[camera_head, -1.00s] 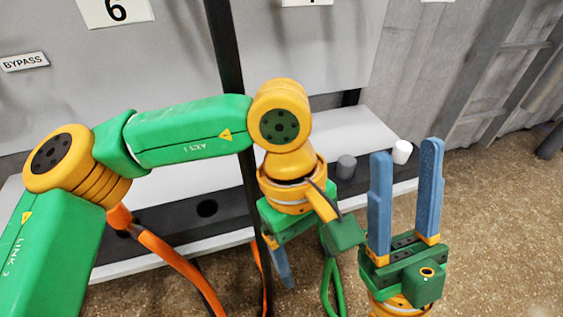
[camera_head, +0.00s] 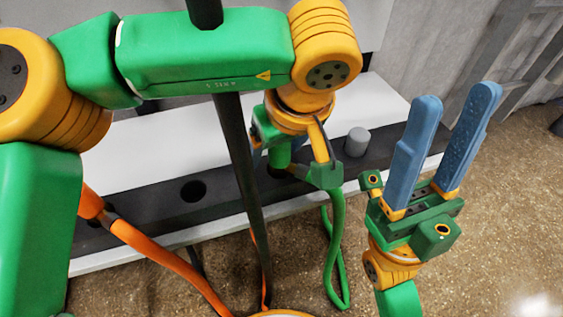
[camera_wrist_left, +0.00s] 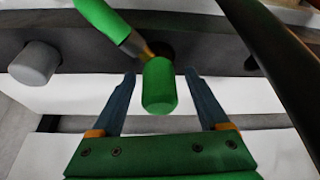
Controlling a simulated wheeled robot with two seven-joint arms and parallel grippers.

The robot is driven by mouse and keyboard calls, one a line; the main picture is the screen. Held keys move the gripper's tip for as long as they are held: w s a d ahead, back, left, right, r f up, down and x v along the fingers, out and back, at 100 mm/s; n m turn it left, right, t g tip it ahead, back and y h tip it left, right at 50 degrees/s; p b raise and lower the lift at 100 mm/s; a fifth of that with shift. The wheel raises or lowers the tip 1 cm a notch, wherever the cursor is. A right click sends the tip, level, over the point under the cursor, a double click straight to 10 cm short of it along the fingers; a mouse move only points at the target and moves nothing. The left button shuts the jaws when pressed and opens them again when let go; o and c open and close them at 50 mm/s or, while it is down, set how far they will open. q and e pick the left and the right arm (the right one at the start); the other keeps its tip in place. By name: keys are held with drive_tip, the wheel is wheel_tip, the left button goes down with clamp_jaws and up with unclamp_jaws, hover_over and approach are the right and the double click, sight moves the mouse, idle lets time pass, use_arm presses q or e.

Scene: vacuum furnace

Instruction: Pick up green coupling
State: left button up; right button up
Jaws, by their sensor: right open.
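The green coupling (camera_wrist_left: 160,86) is a short green cylinder at the dark ledge, with a brass-coloured end and a green hose (camera_wrist_left: 103,20) beyond it in the left wrist view. In the head view the coupling (camera_head: 279,155) is mostly hidden behind my left gripper. My left gripper (camera_wrist_left: 160,75) is open, with one blue finger on each side of the coupling and a visible gap on both sides. My right gripper (camera_head: 457,95) is open and empty, pointing up at the right, away from the coupling.
A grey cylinder (camera_head: 356,142) stands on the dark ledge (camera_head: 150,207) to the right of the coupling; it also shows in the left wrist view (camera_wrist_left: 35,63). A dark hole (camera_head: 193,190) lies to the left. A black post (camera_head: 243,170) and orange hose (camera_head: 170,260) stand in front.

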use_arm(q)
clamp_jaws()
